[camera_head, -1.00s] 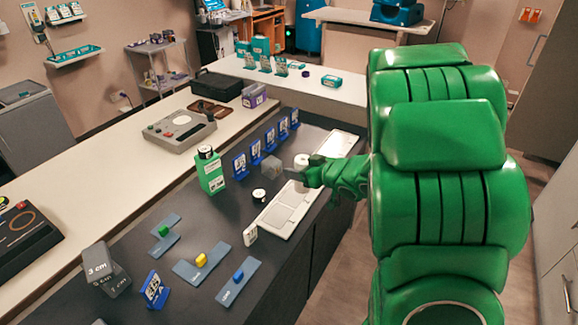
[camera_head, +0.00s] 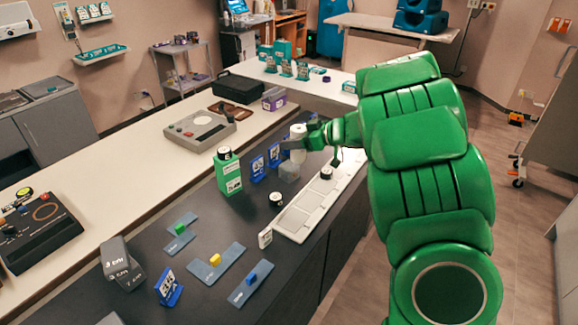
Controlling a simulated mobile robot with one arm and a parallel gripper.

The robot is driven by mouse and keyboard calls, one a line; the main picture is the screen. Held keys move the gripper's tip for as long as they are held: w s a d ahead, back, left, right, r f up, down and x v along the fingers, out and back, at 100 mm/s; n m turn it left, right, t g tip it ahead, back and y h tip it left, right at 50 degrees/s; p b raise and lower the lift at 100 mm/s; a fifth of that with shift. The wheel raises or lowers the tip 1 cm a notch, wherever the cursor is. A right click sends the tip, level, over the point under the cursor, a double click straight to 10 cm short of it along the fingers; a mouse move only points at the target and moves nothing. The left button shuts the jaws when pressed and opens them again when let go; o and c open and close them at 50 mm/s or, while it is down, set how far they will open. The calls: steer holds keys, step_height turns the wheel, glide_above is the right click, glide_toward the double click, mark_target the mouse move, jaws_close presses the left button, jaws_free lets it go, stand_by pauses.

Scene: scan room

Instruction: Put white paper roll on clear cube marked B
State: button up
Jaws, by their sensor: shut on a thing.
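The white paper roll (camera_head: 298,131) is upright in my gripper (camera_head: 297,145), whose dark fingers are shut on it. They hide part of its middle. The clear cube (camera_head: 289,172) stands on the dark counter, just below and slightly left of the roll in the picture. The letter on the cube is too small to read. The roll appears raised above the cube, and I cannot tell whether it is exactly over it or touching it.
Blue label stands (camera_head: 258,168) stand close to the cube. A long white tray (camera_head: 297,222) holds a black-topped round piece (camera_head: 326,173). Another such piece (camera_head: 276,199) and a green box (camera_head: 228,172) stand nearby. Grey plates with coloured blocks lie in front.

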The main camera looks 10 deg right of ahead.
steer(key=shift+w+a+f, duration=0.1)
steer(key=shift+w+a, duration=0.1)
steer(key=shift+w, duration=0.15)
steer(key=w+f, duration=0.3)
steer(key=w, duration=0.1)
steer(key=w+f, duration=0.4)
steer(key=w, duration=0.1)
steer(key=w+f, duration=0.3)
steer(key=w, duration=0.1)
steer(key=shift+w+d+f, duration=0.1)
steer(key=shift+w+f, duration=0.05)
steer(key=shift+w, duration=0.1)
steer(key=shift+f, duration=1.25)
steer(key=shift+f, duration=0.1)
steer(key=o, duration=1.1)
